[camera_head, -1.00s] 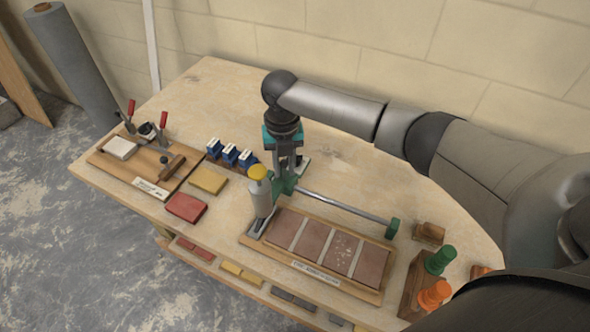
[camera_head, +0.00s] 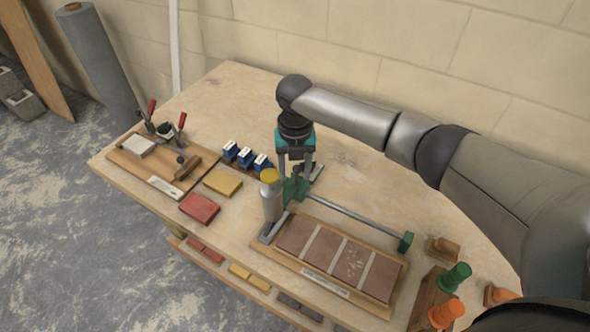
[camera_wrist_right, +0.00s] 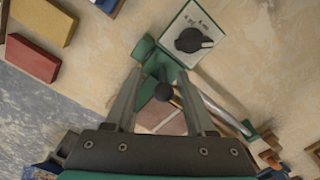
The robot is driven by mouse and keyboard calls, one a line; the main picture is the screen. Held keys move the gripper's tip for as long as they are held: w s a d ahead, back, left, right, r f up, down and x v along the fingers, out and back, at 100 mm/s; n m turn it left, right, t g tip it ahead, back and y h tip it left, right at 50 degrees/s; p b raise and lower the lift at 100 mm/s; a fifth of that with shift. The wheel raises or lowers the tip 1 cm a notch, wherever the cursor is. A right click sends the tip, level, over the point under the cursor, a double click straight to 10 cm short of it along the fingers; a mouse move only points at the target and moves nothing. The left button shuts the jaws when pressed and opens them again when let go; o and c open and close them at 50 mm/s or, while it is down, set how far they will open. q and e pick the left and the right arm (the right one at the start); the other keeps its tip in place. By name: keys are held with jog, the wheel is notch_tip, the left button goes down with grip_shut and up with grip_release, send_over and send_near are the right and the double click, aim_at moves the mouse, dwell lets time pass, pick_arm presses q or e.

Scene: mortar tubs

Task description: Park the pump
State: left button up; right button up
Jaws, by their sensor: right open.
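I cannot tell for certain which thing is the pump. A grey cylinder with a yellow cap (camera_head: 271,203) stands upright at the left end of the tile board. Behind it is a green block (camera_head: 297,191) with a long steel rod running right. My right gripper (camera_head: 296,170) is just above this block, pointing down, open. My left gripper is not in view.
The tile board (camera_head: 330,288) lies at the bench front. Blue-and-white blocks (camera_head: 245,157), a yellow block (camera_head: 223,181), a red block (camera_head: 200,208) and a clamp board (camera_head: 135,162) lie left. Green (camera_head: 456,277) and orange (camera_head: 446,313) items stand right. The back left bench is clear.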

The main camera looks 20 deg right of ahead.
jog(key=shift+r, duration=0.1)
notch_tip(320, 180, up, 15)
jog(key=p, duration=0.1)
dwell(0.3)
dwell(0.4)
